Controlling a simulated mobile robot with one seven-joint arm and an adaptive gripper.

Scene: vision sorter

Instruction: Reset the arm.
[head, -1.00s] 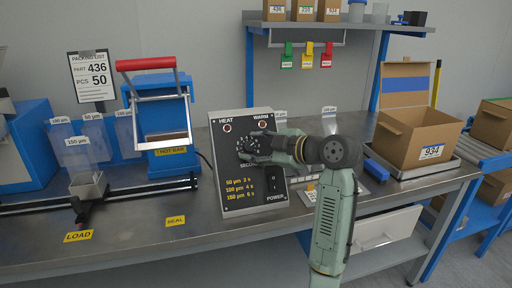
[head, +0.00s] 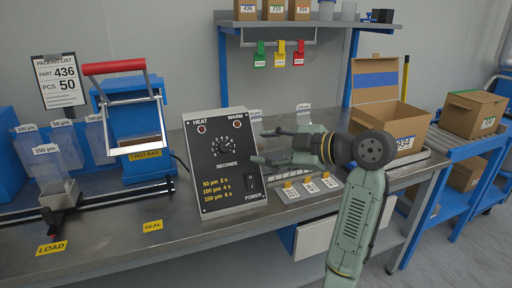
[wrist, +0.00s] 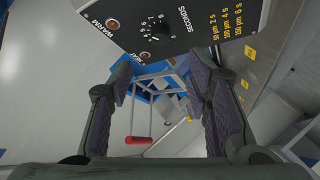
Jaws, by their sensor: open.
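My gripper (head: 262,147) is open and empty, its fingers pointing left. In the head view it is just right of the timer box (head: 226,163), above the bench, and apart from the dial (head: 223,146). In the wrist view the two dark finger pads (wrist: 163,95) stand wide apart with nothing between them, and the box's black face (wrist: 170,28) with its dial is at the top. My green arm rises from the lower right of the head view.
The blue sealer with a red handle (head: 114,68) stands left of the box. A cardboard box marked 934 (head: 388,118) sits in a tray at right. Several small labelled tags (head: 309,187) lie below my gripper. A shelf (head: 290,22) hangs behind.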

